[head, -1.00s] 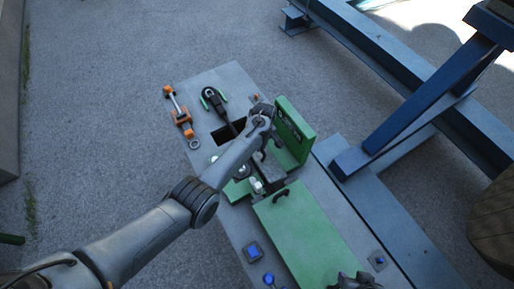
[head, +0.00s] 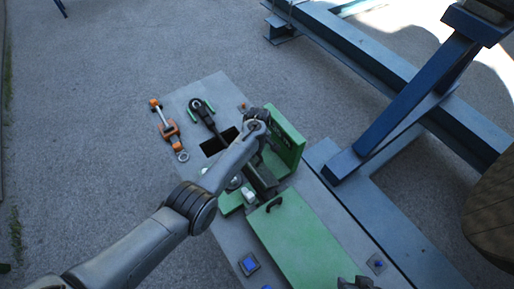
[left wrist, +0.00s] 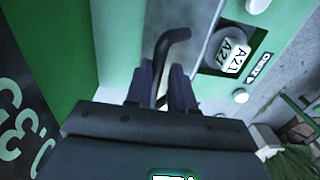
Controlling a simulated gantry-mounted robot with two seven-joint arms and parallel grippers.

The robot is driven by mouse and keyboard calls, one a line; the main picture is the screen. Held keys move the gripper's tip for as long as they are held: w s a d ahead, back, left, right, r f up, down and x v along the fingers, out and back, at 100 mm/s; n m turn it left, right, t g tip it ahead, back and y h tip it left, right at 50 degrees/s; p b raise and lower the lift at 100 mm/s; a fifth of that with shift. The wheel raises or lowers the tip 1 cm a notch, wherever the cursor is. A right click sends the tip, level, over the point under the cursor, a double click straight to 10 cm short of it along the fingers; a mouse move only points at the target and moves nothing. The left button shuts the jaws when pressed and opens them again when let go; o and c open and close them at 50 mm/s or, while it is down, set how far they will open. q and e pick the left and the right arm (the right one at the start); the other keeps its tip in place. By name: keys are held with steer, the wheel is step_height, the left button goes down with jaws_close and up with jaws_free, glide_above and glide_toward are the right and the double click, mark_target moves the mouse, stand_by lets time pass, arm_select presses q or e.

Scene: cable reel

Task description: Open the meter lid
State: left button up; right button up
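A green upright panel (head: 290,140) stands behind my left wrist. My left gripper (head: 266,187) points down between panel and housing, partly hidden by its own arm. In the left wrist view, its two fingers (left wrist: 160,88) are apart, with a black bent handle (left wrist: 170,42) rising between them; I cannot tell whether they touch it.
An orange tensioning tool (head: 167,128) and a black-and-green shackle-like tool (head: 204,112) lie on the bench's far left, near a dark square opening (head: 217,142). Blue steel beams (head: 390,90) stand to the right. A blue button (head: 249,264) is near the front.

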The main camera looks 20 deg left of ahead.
arm_select(q)
steer(key=shift+o, duration=1.3)
steer(key=shift+r, duration=0.2)
step_height(320, 180, up, 11)
steer(key=p, duration=0.2)
steer(key=shift+w+d+f, duration=0.15)
steer(key=shift+w+d, duration=0.05)
steer(key=shift+w, duration=0.1)
